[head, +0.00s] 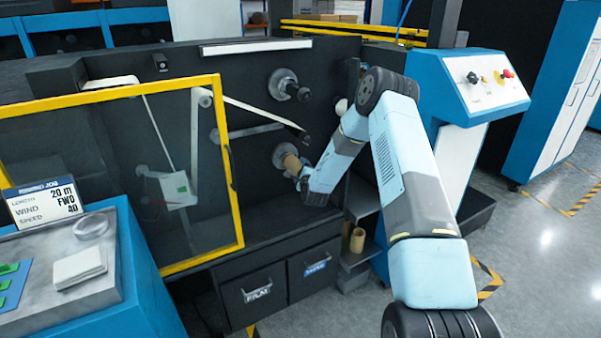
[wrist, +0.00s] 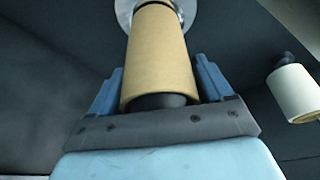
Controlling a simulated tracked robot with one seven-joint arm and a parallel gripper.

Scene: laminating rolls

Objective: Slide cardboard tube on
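The tan cardboard tube (head: 291,163) stands out from the lower round silver flange (head: 280,154) on the dark machine face. In the wrist view the tube (wrist: 158,55) runs away from me to the flange (wrist: 172,8), and a dark round end, apparently the spindle, shows at its near end. My gripper (head: 303,174) is at the tube's near end. In the wrist view its blue fingers (wrist: 160,80) lie along both sides of the tube and appear closed on it. Whether the tube touches the flange is hard to tell.
An upper spindle (head: 290,88) sits above, with a strip of film (head: 255,110) running past. A pale roller (wrist: 294,93) is at right in the wrist view. A yellow-framed clear guard (head: 120,180) stands left. Another tan tube (head: 357,240) stands on a low shelf.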

